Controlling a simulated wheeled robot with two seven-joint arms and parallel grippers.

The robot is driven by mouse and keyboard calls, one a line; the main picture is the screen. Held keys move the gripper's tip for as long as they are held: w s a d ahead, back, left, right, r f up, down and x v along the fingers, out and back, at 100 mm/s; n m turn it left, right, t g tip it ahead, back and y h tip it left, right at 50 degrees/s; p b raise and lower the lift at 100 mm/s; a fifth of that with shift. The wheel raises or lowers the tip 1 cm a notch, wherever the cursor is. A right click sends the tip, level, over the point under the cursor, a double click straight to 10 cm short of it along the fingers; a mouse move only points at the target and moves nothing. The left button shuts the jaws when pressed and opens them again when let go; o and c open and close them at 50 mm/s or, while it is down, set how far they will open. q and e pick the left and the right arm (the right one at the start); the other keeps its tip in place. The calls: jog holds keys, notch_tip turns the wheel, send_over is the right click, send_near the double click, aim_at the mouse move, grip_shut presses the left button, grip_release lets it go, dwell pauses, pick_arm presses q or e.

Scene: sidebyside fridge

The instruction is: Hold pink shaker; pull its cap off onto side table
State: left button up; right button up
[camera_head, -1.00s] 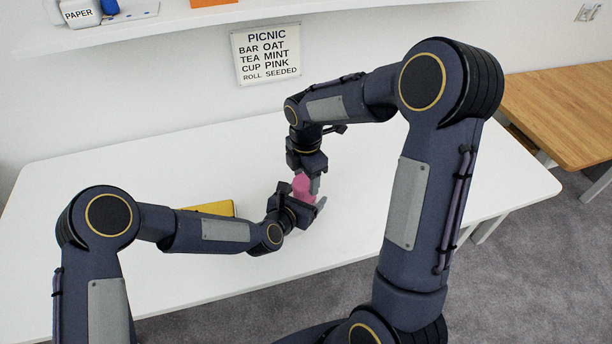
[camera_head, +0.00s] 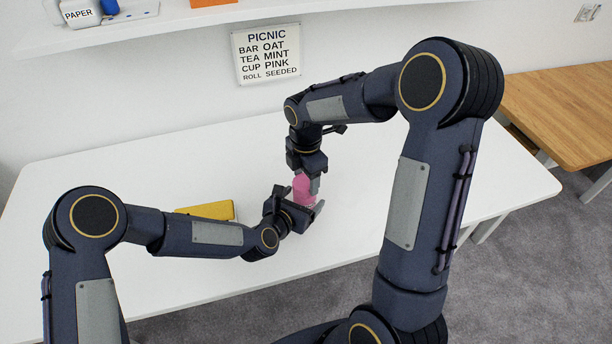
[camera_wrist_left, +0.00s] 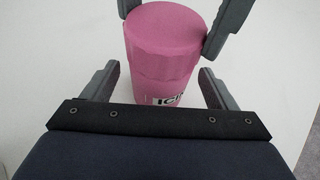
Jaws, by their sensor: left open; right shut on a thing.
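The pink shaker (camera_head: 303,188) stands upright at the middle of the white table, with its faceted cap on top. The left wrist view shows its body (camera_wrist_left: 162,85) and part of a dark-lettered label. My right gripper (camera_head: 308,176) comes from above and is shut on the shaker's cap end; its fingers flank the cap in the left wrist view. My left gripper (camera_head: 303,199) is open, low on the near-left side, its fingers spread on either side of the body with gaps. The shaker's base is hidden. The wooden side table (camera_head: 565,105) is at the far right.
A yellow object (camera_head: 207,211) lies on the white table (camera_head: 130,190) left of the grippers. A sign (camera_head: 266,54) hangs on the wall under a shelf (camera_head: 180,30). A gap separates the white table from the side table.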

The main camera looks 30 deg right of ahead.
pick_arm(q)
jog(key=shift+d+f, duration=0.1)
jog(key=shift+d, duration=0.05)
jog(key=shift+w+d+f, duration=0.25)
jog(key=shift+w+d, duration=0.2)
jog(key=shift+d, duration=0.1)
jog(key=c, duration=1.4)
jog(key=shift+o, duration=0.2)
dwell(0.4)
